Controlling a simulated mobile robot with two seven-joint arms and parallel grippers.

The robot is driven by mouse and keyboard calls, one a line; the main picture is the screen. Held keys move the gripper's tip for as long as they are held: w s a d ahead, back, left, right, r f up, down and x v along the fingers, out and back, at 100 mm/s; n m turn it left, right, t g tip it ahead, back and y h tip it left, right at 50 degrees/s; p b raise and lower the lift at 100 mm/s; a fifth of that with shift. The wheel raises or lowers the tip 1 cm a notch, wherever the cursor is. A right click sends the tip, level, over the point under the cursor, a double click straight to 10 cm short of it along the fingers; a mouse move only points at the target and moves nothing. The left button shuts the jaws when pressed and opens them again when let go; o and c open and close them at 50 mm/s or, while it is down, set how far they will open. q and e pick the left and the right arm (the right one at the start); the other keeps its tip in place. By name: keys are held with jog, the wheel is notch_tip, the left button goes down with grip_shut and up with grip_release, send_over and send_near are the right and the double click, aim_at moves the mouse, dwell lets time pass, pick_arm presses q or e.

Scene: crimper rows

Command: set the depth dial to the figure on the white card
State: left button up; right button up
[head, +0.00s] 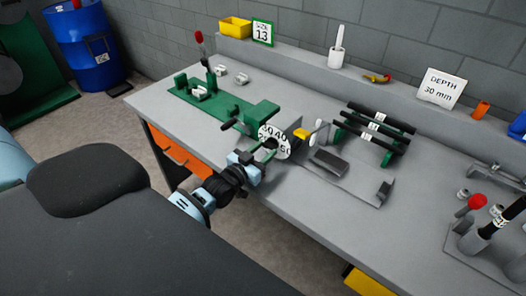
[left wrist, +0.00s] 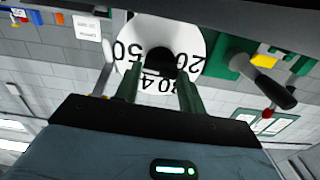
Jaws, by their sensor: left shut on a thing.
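The white depth dial (head: 284,148) stands upright on the bench and carries black figures; 30, 40 and 50 show in the head view. In the left wrist view the dial (left wrist: 140,35) appears upside down, with 20, 30, 40 and 50 around a dark centre knob (left wrist: 168,66). My left gripper (head: 262,155) is in front of the dial; its green fingers (left wrist: 160,88) are shut on the knob. I cannot tell which figure is at the index mark. The white card (head: 440,88) on the back ledge reads "DEPTH 30 mm". My right gripper is not in view.
A green crimper (head: 222,106) with a red-tipped lever stands left of the dial. A rack of black rods (head: 378,128) is to the right. A "SIZE 13" sign (head: 262,32) and a yellow bin (head: 235,27) are at the back. Grey bench top (head: 330,225) is clear in front.

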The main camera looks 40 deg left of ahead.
pick_arm(q)
jog(key=n, duration=0.5)
jog(key=shift+n, duration=0.4)
jog(key=n, duration=0.5)
jog(key=shift+f, duration=0.1)
jog(key=n+b, duration=0.1)
jog(key=n, duration=0.5)
jog(key=shift+a+n+b, duration=0.1)
jog(key=shift+n+b, duration=0.2)
jog(key=shift+n, duration=0.1)
jog(key=n, duration=0.3)
jog(key=shift+n+b, duration=0.3)
jog(key=shift+n, duration=1.6)
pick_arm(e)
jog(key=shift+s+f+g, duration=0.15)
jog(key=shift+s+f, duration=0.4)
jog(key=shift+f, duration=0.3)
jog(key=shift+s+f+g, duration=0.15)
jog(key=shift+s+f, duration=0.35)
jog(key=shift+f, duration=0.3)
pick_arm(q)
jog(key=shift+n, duration=0.3)
